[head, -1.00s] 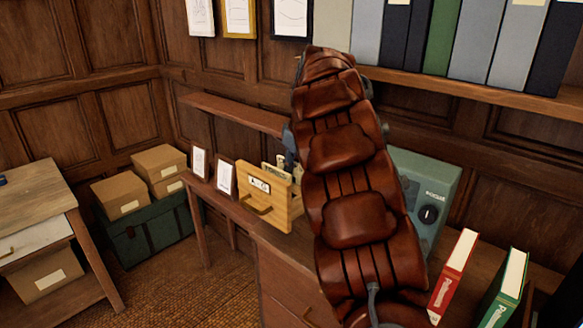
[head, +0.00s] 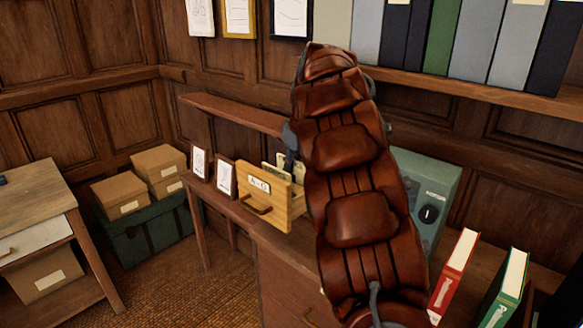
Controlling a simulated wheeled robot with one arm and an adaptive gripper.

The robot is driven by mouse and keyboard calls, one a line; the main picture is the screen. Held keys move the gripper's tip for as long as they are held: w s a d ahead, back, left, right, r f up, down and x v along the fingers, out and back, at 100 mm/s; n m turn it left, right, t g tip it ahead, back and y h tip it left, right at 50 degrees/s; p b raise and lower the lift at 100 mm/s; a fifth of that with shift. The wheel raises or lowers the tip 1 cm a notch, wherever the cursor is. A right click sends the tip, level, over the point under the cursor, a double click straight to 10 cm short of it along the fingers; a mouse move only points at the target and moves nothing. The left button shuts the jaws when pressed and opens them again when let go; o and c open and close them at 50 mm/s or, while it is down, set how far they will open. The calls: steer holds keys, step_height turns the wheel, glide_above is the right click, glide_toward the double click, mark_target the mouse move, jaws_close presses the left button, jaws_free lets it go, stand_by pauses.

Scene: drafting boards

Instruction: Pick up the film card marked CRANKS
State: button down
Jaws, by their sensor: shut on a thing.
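A light wooden card drawer (head: 282,206) with a label reading A–G and a brass handle stands on the desk, left of my arm. Pale film cards (head: 271,171) stand upright in it, their tops showing above the front. Their markings are too small to read, so I cannot tell which is CRANKS. My gripper (head: 291,164) is over the back of the drawer, among the card tops, and mostly hidden behind my arm. It is shut on a film card, though the hold itself is hard to see.
Two small framed pictures (head: 222,178) stand left of the drawer. A green-grey machine (head: 437,190) with a dial is right of my arm, with a red book (head: 453,275) and a green book (head: 503,290) in front. A narrow wall shelf (head: 232,113) runs behind the drawer.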

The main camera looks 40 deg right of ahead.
step_height(320, 180, up, 12)
steer(key=p, duration=0.5)
stand_by(1.1)
